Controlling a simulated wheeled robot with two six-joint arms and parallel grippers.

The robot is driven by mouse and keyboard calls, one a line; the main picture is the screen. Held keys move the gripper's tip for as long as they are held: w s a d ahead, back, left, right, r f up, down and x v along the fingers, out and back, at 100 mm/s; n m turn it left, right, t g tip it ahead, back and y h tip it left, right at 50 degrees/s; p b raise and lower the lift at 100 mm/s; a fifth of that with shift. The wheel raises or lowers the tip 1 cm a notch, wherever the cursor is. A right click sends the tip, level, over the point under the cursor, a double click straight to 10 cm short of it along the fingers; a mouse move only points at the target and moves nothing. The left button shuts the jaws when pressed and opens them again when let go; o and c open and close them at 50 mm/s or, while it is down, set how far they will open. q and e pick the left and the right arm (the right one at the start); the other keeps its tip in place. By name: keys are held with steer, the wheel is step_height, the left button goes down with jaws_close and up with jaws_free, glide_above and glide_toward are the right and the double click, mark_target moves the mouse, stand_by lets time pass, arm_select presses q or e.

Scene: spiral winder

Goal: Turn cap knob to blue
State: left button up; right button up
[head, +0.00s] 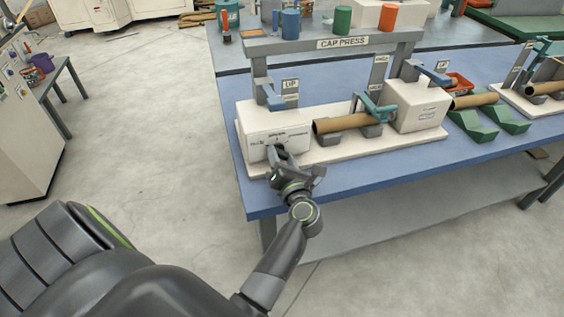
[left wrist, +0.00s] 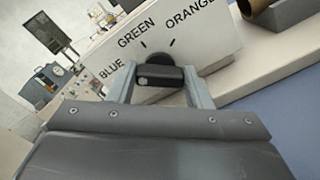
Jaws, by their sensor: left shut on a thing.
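The cap knob (left wrist: 160,76) is a black knob on the white front panel (left wrist: 205,50) of the cap press. The words BLUE, GREEN and ORANGE run around it from left to right in the left wrist view. A pale mark shows near the left end of the knob's bar; I cannot tell for sure which colour it points to. My left gripper (left wrist: 160,88) is shut on the knob, one finger at each end of its bar. In the head view, my left gripper (head: 276,154) reaches the white box (head: 262,123) from below and partly hides the knob.
A brown tube (head: 345,123) lies on grey supports right of the box. A lever (head: 270,97) stands above the box by a sign reading UP. Open floor lies left of the blue table (head: 263,203).

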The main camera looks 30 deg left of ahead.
arm_select(q)
steer(key=shift+f+n+b, duration=0.1)
steer(key=shift+n+b, duration=0.35)
steer(key=shift+n, duration=0.35)
steer(key=o, duration=1)
